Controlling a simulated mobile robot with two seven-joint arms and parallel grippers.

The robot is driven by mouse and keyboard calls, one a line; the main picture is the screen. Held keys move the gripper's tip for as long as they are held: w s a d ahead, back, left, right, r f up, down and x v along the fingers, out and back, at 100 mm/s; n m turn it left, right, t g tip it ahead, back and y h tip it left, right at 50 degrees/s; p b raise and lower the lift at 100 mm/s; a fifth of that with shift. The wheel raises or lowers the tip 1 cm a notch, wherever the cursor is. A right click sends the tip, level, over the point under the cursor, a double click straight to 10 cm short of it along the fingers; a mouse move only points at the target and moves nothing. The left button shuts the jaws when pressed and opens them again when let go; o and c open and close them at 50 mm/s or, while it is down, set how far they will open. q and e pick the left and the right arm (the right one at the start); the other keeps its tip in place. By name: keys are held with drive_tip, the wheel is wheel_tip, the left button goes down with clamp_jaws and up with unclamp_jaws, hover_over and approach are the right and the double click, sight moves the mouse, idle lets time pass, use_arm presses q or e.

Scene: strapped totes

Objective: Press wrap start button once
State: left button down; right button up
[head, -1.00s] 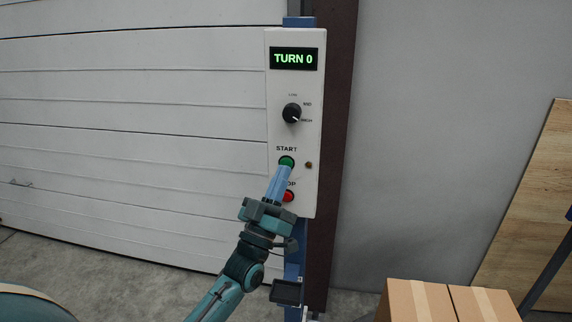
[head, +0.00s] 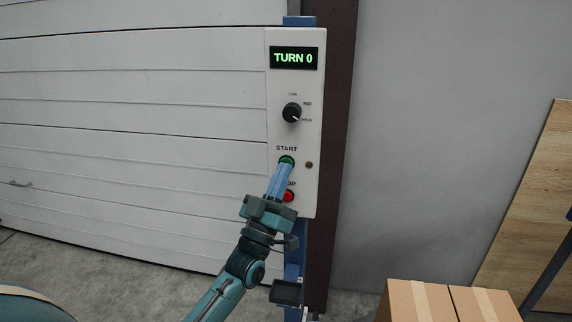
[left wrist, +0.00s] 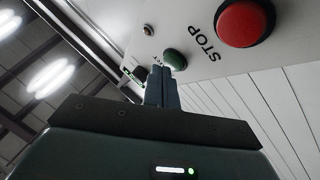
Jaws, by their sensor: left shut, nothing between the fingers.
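The green start button (head: 287,161) sits on the white control panel (head: 308,135) under the label START. It also shows in the left wrist view (left wrist: 175,59), just beyond the fingertips. My left gripper (head: 285,168) is shut and empty, its blue fingertips at the lower edge of the button in the head view. I cannot tell whether they touch it. The display (head: 294,58) reads TURN 0. My right gripper is not in view.
The red stop button (head: 289,196) is just below, close beside my left fingers. A black knob (head: 292,112) and a small indicator (head: 309,165) are on the panel. A cardboard box (head: 430,300) stands at lower right.

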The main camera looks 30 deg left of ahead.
use_arm(q)
drive_tip(key=shift+w+a, duration=0.1)
drive_tip(key=shift+w, duration=0.25)
idle(0.4)
drive_tip(key=shift+s, duration=0.15)
drive_tip(key=shift+s+d, duration=0.2)
drive_tip(key=shift+s, duration=0.45)
drive_tip(key=s+p, duration=0.1)
drive_tip(key=s, duration=0.1)
drive_tip(key=s+d+p, duration=0.1)
drive_tip(key=s, duration=0.1)
drive_tip(key=shift+s+d+p, duration=0.15)
drive_tip(key=shift+s+p, duration=0.25)
idle(0.6)
drive_tip(key=shift+f, duration=0.1)
